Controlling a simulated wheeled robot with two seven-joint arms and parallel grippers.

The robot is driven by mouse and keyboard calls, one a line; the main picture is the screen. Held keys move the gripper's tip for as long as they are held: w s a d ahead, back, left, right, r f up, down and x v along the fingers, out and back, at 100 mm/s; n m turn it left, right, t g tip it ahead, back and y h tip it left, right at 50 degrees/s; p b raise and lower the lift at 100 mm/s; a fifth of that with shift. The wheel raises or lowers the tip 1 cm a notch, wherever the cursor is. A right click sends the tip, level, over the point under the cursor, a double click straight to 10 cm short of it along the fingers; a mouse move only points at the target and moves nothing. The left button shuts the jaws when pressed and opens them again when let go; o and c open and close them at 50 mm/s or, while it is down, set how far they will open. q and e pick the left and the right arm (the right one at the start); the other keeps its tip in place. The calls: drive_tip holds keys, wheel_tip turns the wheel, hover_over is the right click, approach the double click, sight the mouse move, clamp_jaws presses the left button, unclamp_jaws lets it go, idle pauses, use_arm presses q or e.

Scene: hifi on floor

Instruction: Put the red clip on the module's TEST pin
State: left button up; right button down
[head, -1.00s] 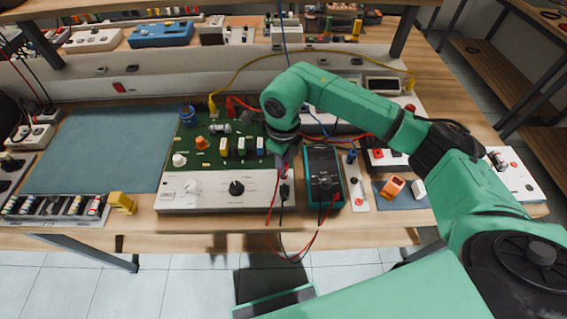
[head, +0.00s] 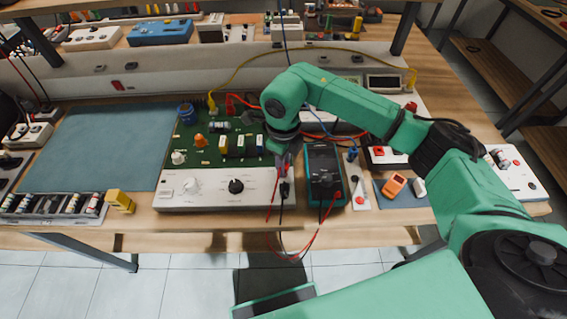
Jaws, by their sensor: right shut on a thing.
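The module (head: 222,188) is a green circuit board with a white front panel, standing on the bench left of my right arm. My right gripper (head: 284,164) points down at the panel's right end, beside the multimeter (head: 324,176). It is shut on what appears to be the red clip, mostly hidden between the fingers. A red lead (head: 318,237) hangs from there in a loop past the bench's front edge and back to the multimeter. A black lead hangs close by. I cannot make out the TEST pin or its label. My left gripper is not in view.
A blue-grey mat (head: 97,150) lies clear on the left. A yellow block (head: 120,201) and a rack of small parts (head: 52,206) sit at the front left. An orange object (head: 395,185) lies right of the multimeter. A yellow cable (head: 243,68) arches behind the module.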

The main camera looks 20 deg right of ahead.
drive_tip(key=c, duration=0.7)
unclamp_jaws()
drive_tip(key=shift+o, duration=0.2)
wheel_tip(320, 180, up, 15)
drive_tip(key=b, duration=0.2)
drive_tip(key=shift+f, duration=0.2)
